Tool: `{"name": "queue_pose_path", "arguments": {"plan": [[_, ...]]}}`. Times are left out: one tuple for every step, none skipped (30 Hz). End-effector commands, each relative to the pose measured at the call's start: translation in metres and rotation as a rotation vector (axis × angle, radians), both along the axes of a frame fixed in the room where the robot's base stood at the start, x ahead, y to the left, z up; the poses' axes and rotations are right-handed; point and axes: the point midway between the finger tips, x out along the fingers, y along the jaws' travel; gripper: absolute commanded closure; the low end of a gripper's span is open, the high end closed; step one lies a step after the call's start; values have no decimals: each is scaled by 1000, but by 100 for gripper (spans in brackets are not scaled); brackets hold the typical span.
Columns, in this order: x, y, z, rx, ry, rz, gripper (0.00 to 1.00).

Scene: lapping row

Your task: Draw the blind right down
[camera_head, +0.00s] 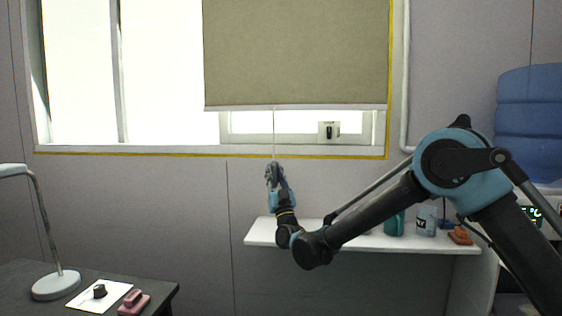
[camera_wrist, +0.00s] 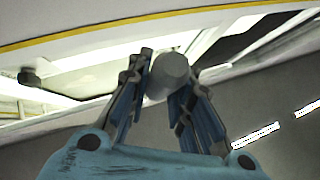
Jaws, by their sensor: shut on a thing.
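The beige blind (camera_head: 296,50) hangs over the right part of the window in the head view. Its bottom bar (camera_head: 296,107) is a little above the sill, and a strip of window shows under it. A thin pull cord (camera_head: 274,135) runs down from the bar to my gripper (camera_head: 274,172), below the sill. In the wrist view my gripper (camera_wrist: 168,100) is shut on a grey rounded pull knob (camera_wrist: 168,75), held between the two fingers. The knob is mostly hidden by my fingers in the head view.
A white shelf (camera_head: 262,234) under the window holds a teal bottle (camera_head: 394,224), a labelled tub (camera_head: 426,221) and an orange-brown item (camera_head: 460,236). A desk lamp (camera_head: 55,284) stands at lower left. The wall below the sill is clear left of my arm.

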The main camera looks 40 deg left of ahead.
Motion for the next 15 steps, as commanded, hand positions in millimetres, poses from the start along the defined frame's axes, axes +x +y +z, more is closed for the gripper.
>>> {"name": "queue_pose_path", "arguments": {"plan": [[-2,-1,-4,3,-1,1,100],[-2,-1,-6,3,-1,1,100],[-3,-1,-8,3,-1,1,100],[-3,-1,-10,3,-1,1,100],[-3,-1,-11,3,-1,2,100],[-3,-1,-11,3,-1,2,100],[-3,-1,-12,3,-1,2,100],[-3,-1,-12,3,-1,2,100],[-3,-1,-12,3,-1,2,100],[-3,-1,-12,3,-1,2,100],[-3,-1,-12,3,-1,2,100],[-3,-1,-12,3,-1,2,100],[-3,-1,-12,3,-1,2,100],[-3,-1,-12,3,-1,2,100],[-3,-1,-12,3,-1,2,100]]}}
